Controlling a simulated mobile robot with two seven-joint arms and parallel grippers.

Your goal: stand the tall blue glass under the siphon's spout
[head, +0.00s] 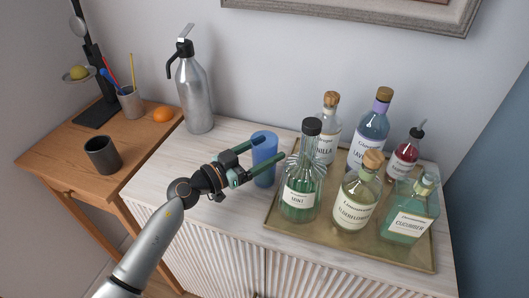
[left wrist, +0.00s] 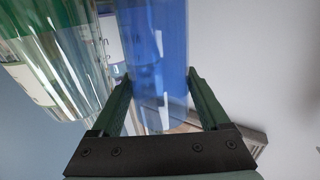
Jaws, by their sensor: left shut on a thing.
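The tall blue glass (head: 264,150) stands upright at the middle of the pale cabinet top, just left of the bottle tray. My left gripper (head: 262,160) is shut on it, one finger on either side. In the left wrist view the blue glass (left wrist: 156,60) rises between the two fingers (left wrist: 160,95). I cannot tell whether its base touches the cabinet top. The silver siphon (head: 194,95) stands at the back left of the cabinet, its black spout (head: 171,66) pointing left. My right gripper is not in view.
A brass tray (head: 300,231) with several syrup bottles, including a green mint bottle (head: 300,185) close to the glass, fills the right. Cabinet top (head: 178,160) before the siphon is clear.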

